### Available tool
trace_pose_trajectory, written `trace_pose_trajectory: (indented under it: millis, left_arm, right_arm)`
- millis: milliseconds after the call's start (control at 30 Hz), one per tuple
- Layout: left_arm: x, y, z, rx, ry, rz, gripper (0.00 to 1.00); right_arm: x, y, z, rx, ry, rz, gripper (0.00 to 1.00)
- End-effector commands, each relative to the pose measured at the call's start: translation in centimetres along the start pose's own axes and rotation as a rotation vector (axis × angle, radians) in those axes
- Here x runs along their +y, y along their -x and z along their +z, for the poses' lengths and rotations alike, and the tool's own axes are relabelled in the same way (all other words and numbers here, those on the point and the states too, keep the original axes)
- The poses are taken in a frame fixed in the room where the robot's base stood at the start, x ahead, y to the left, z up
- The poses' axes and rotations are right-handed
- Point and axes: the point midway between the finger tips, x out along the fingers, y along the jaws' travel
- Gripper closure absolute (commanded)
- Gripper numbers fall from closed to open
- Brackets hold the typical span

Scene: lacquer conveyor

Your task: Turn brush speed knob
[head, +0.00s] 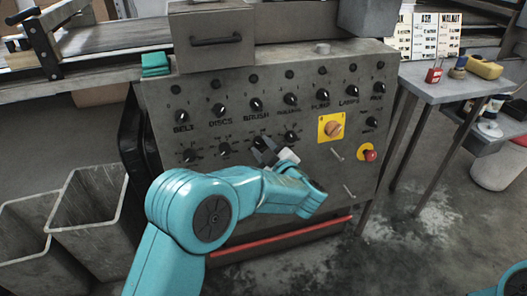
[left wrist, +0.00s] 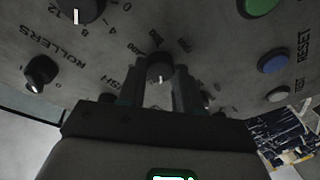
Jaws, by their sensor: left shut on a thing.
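My left gripper (head: 264,151) is at the grey control panel (head: 215,125), in its lower row of knobs below the BRUSH label. Its fingers are shut on a black knob, the brush speed knob (left wrist: 160,66), which shows between them in the left wrist view. The knob has a white pointer mark and small numbers around it. Its label is partly hidden by the fingers; only the end "SH" reads. In the head view the gripper mostly covers this knob. My right gripper is out of view.
Other black knobs sit close by, including the ROLLERS knob (left wrist: 41,72). A yellow plate with an orange switch (head: 331,128) and a red button (head: 370,155) are to the right. Grey bins (head: 88,215) stand at left, a side table (head: 440,88) at right.

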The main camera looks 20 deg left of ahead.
Motion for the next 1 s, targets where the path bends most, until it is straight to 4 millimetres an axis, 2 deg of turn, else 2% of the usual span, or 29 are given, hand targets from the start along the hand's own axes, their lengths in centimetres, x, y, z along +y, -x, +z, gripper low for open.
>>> trace_pose_trajectory:
  millis: [667, 1000]
  left_arm:
    - [0.1, 0.0, 0.0, -0.04, 0.629, -0.117, 0.96]
    - [0.2, 0.0, -0.2, -0.06, 0.937, -0.173, 0.96]
  right_arm:
    - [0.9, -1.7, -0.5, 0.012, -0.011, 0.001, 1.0]
    - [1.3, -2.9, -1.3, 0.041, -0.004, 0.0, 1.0]
